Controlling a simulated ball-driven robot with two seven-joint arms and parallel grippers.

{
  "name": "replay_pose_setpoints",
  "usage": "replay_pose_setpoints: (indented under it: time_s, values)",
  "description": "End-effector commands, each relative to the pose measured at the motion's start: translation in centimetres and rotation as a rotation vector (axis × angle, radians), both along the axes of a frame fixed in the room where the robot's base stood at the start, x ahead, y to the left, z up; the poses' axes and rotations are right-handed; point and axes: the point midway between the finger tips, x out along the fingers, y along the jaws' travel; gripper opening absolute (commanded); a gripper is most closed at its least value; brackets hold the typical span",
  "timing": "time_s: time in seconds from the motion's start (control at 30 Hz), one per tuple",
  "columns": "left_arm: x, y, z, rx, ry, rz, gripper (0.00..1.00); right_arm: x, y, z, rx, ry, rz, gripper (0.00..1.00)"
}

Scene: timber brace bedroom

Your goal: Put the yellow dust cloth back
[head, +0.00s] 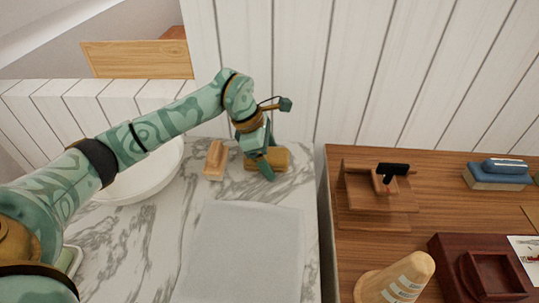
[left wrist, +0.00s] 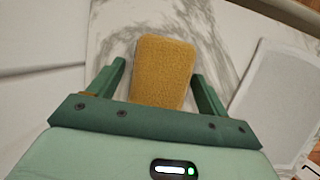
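The yellow dust cloth (head: 281,157) is a folded, rounded pad on the marble top near the white plank wall. My left gripper (head: 266,170) is right over it, pointing down, and hides part of it. In the left wrist view, the cloth (left wrist: 162,72) shows between the two green fingers of my left gripper (left wrist: 158,82). The fingers are open, with a gap on both sides of the cloth. I cannot tell how far above the marble the fingertips are. My right gripper is in neither view.
A wooden block-like object (head: 215,160) stands just left of the cloth. A white bowl (head: 145,182) is farther left, beneath my left arm. A pale grey mat (head: 245,250) lies in front. At right, a wooden table holds a small wooden stand (head: 372,200), a blue-topped brush (head: 498,174) and dark red boxes (head: 455,265).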

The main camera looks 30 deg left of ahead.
Motion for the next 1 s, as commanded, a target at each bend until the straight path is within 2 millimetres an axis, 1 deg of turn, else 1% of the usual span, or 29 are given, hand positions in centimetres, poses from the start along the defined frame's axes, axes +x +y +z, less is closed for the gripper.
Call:
replay_pose_setpoints:
  time_s: [0.17, 0.27, 0.37, 0.6, 0.7, 0.83, 1.0]
  values:
    - [0.0, 0.0, 0.0, 0.000, 0.000, 0.000, 0.78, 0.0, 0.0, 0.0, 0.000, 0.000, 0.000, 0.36]
    - [0.0, 0.1, 0.6, 0.000, -0.002, 0.000, 0.78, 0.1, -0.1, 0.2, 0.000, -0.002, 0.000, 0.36]
    - [-0.2, 0.6, 2.1, 0.001, -0.006, 0.000, 0.78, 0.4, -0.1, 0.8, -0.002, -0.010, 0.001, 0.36]
    - [-1.2, 2.6, 7.6, 0.002, -0.007, 0.002, 0.78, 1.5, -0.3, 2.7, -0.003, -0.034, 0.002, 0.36]
    - [-1.5, 3.3, 9.4, 0.001, -0.005, 0.002, 0.78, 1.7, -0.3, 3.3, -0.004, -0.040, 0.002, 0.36]
    - [-1.8, 3.9, 10.9, 0.000, -0.003, 0.001, 0.78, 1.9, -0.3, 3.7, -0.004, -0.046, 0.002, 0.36]
    - [-2.0, 4.2, 11.4, 0.000, -0.001, 0.000, 0.78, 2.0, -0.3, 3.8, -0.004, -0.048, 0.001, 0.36]
